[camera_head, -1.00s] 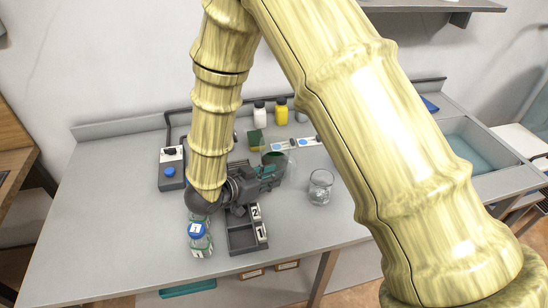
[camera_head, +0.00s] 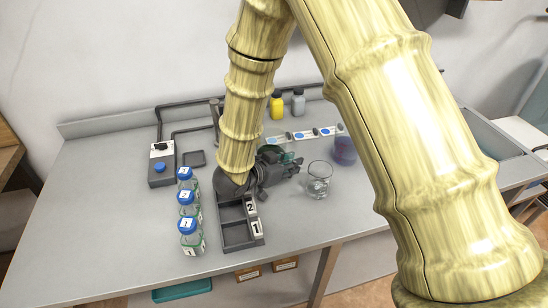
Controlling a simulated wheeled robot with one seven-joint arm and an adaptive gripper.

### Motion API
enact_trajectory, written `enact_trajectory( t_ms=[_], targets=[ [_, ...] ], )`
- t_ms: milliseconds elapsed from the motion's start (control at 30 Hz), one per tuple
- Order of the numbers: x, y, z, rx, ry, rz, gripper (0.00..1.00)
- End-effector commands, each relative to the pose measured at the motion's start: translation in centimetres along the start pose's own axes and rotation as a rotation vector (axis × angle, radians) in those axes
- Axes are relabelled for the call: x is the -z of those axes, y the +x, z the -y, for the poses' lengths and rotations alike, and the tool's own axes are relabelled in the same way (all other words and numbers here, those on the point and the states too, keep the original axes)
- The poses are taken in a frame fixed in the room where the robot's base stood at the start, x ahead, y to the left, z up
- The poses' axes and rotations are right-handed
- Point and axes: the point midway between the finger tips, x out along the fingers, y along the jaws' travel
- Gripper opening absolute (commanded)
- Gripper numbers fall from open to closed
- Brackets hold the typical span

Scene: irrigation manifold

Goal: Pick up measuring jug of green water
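The measuring jug of green water (camera_head: 268,152) stands on the grey bench, just behind my gripper. Only a patch of its green part shows; my arm and gripper hide the rest. My gripper (camera_head: 294,168) is low over the bench, pointing right, in front of the jug. I cannot tell whether it touches the jug or how far its fingers are apart.
A clear glass beaker (camera_head: 318,182) stands close to the right of my gripper, with a purple-blue jug (camera_head: 344,151) behind it. Blue-capped bottles (camera_head: 188,224) and a grey numbered tray (camera_head: 242,236) are at front left. A yellow bottle (camera_head: 277,106) stands behind.

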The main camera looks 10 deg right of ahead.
Motion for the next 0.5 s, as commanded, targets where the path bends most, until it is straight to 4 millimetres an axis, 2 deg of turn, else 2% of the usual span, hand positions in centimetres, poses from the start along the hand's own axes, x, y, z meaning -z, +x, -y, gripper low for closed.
enact_trajectory(
  t_ms=[200, 300, 500],
  targets=[
    [0.0, -0.17, 0.24, 0.005, -0.001, 0.0, 0.19],
    [-0.01, -0.23, 0.28, 0.006, -0.001, 0.0, 0.01],
    [-0.05, -0.22, 0.25, 0.005, -0.002, 0.001, 0.0]
  ],
)
